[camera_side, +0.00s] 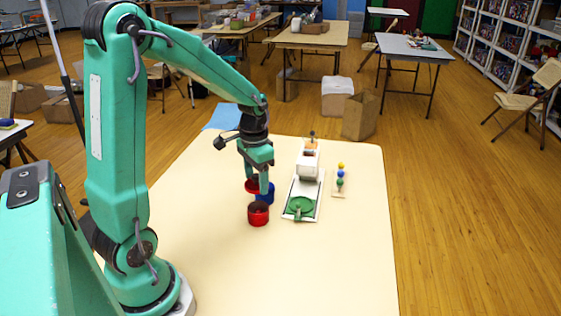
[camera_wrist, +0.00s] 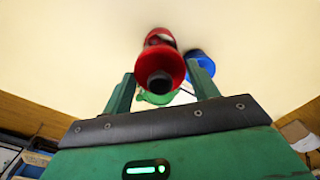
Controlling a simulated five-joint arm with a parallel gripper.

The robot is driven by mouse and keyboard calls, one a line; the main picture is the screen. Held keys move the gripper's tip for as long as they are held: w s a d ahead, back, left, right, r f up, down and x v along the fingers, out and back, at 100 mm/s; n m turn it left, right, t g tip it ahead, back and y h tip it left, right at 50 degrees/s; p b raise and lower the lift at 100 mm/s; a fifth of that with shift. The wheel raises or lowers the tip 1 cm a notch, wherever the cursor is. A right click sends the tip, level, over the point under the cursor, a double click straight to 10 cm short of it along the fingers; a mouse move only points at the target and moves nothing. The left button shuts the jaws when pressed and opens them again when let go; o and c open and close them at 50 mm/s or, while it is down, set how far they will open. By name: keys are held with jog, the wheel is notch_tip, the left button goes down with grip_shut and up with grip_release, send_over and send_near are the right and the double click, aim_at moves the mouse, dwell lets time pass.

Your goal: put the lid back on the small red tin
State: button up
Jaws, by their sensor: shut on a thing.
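The small red tin (camera_side: 258,216) stands upright on the cream table, its dark open top facing up. My gripper (camera_side: 257,181) is shut on the red lid (camera_side: 252,187) and holds it above the table, a little beyond and above the tin. In the wrist view the lid (camera_wrist: 158,60) shows its dark knob toward the camera, between the fingers of my gripper (camera_wrist: 160,78). The lid hides part of the red tin (camera_wrist: 158,36) behind it. The lid and tin appear apart in the side view.
A blue tin (camera_side: 267,193) stands close behind the red one, beside my fingers. To the right is a white device (camera_side: 308,165) on a base with a green disc (camera_side: 300,204). A small stack of coloured balls (camera_side: 340,176) is farther right. The table's near part is clear.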

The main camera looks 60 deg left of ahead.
jog(key=shift+f, duration=0.15)
jog(key=shift+f, duration=3.05)
jog(key=shift+f, duration=0.2)
dwell(0.4)
jog(key=o, duration=1.4)
jog(key=shift+c, duration=0.2)
jog(key=shift+r, duration=0.15)
jog(key=shift+r, duration=3.4)
